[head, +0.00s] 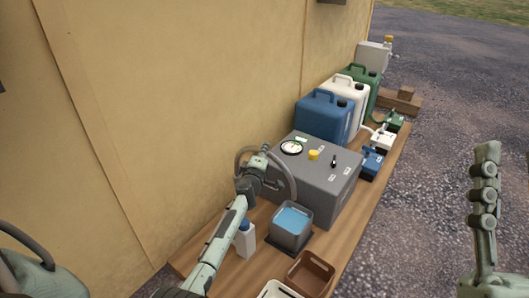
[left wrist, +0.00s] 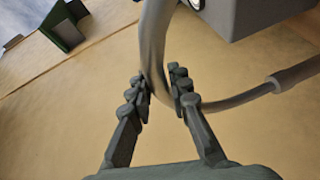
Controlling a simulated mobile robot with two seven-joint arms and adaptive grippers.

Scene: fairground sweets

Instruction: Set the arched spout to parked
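The arched spout (head: 286,174) is a grey curved pipe beside the grey machine box (head: 325,181). One side of its arch comes down near a grey tub of blue liquid (head: 292,218). My left gripper (head: 264,154) is at the top of the arch in the head view. The gripper and forearm hide part of the spout. My right gripper (head: 487,165) is upright at the right, away from the bench, seen edge-on.
The machine box top carries a round gauge (head: 291,147), a yellow cap (head: 313,155) and a black lever (head: 361,160). A white bottle (head: 244,243) and a brown crate (head: 311,273) stand nearby. Several jerrycans (head: 324,115) line the wall. Gravel lies right of the wooden bench.

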